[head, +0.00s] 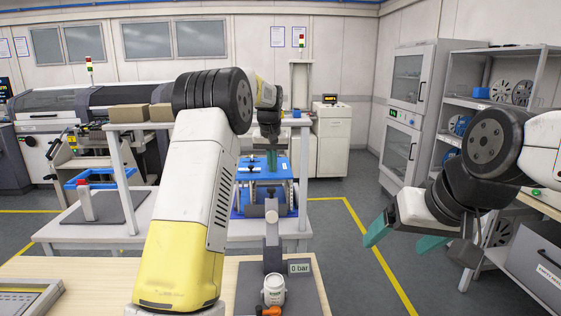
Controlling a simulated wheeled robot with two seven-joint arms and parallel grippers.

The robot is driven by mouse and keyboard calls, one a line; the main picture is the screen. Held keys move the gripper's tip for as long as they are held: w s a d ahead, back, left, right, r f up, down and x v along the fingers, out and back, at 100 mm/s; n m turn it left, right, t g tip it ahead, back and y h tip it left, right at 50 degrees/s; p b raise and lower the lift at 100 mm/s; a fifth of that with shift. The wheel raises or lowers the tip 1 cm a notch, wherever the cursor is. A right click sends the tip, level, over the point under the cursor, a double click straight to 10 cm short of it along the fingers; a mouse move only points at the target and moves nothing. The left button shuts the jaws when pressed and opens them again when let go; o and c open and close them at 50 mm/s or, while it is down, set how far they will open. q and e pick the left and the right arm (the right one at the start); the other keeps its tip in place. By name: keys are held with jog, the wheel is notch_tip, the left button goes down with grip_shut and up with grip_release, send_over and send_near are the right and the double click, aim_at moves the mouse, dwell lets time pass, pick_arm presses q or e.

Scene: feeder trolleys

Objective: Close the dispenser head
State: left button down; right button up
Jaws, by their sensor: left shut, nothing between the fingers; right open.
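A dispenser-like stand with a dark base plate (311,300) is on the wooden table at the front. It has a grey upright part (271,235) and a "0 bar" label (299,268). A white round part (273,288) with an orange piece sits at its front. I cannot tell which part is the dispenser head or whether it is open. My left gripper (272,165) is shut and empty, pointing down beyond the stand, in front of a blue frame. My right gripper (400,246) is open and empty, right of the stand, over the floor.
A blue fixture (252,167) stands on the grey table behind. A blue frame (91,178) and red-topped post (85,204) are at left. Brown boxes (128,113) sit on a shelf. Shelving with reels (499,90) is at right. Floor between is clear.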

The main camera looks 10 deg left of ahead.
pick_arm(q)
jog(key=f, duration=0.1)
jog(key=s+f, duration=0.1)
jog(key=f, duration=0.1)
jog(key=s+f, duration=0.1)
jog(key=f, duration=0.1)
jog(key=shift+s, duration=0.2)
jog(key=shift+s+d, duration=0.1)
dwell(0.4)
